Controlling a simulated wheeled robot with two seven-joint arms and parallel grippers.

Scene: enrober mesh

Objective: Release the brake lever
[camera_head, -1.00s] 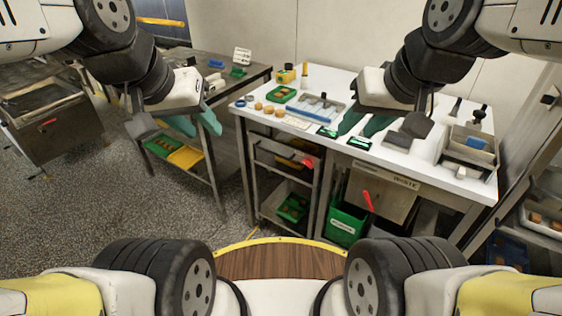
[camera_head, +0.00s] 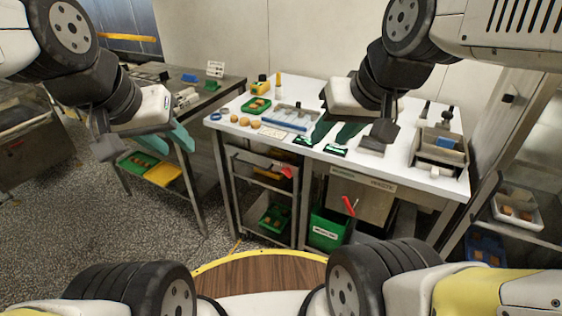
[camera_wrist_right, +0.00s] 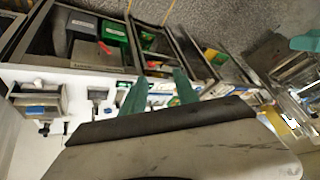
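A red lever (camera_head: 349,205) sticks up at a tilt in front of the grey cabinet under the white table. A second red handle (camera_head: 287,171) shows further left on the frame beneath the tabletop. I cannot tell for sure which is the brake lever. My right gripper (camera_head: 333,133) is open and empty over the table's front part, above and behind the tilted lever. Its two teal fingers stand apart in the right wrist view (camera_wrist_right: 160,90), where a small red part (camera_wrist_right: 104,47) shows near the green bin. My left gripper (camera_head: 174,140) is empty, left of the table, its fingers apart but partly overlapping.
The white table (camera_head: 225,125) holds a blue-grey tray (camera_head: 290,117), a green tray (camera_head: 255,105), round brown pieces and a grey box (camera_head: 440,150). A green bin (camera_head: 327,230) stands below. A dark bench (camera_head: 205,90) is at the left.

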